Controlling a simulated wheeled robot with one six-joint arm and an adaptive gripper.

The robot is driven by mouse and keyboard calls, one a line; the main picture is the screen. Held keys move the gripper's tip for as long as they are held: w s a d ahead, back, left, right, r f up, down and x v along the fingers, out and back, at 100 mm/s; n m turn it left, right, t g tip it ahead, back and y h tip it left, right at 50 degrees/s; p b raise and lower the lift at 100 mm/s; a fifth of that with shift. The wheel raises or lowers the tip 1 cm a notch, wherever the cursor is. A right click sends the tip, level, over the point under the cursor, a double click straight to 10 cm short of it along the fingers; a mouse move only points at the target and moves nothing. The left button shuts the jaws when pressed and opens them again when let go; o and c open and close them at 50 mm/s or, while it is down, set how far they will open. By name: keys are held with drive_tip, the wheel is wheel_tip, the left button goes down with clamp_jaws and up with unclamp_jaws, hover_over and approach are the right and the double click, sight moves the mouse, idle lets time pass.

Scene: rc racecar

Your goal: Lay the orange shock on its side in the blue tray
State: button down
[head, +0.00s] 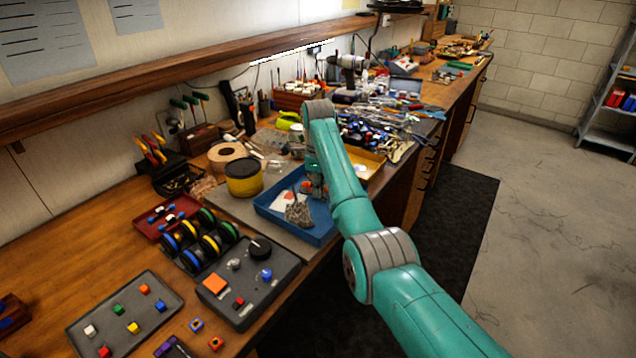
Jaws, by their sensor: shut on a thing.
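The blue tray (318,233) sits on the grey mat at the bench's front edge, near the middle of the head view. My gripper (311,188) points down over the back right part of the tray, partly hidden by my own arm. A small orange piece, which looks like the orange shock (305,187), shows at the fingertips, and my gripper is shut on it. How it is tilted, and whether it touches the tray floor, is too small to tell. A whitish card with a red mark and a grey speckled lump (298,212) lie in the tray.
A yellow-banded tub (243,178) and a tape roll (226,155) stand left of the tray. A yellow tray (368,162) lies behind my arm. Tools crowd the bench beyond.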

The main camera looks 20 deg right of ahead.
drive_tip(key=c, duration=1)
unclamp_jaws()
drive_tip(key=shift+r, duration=3.7)
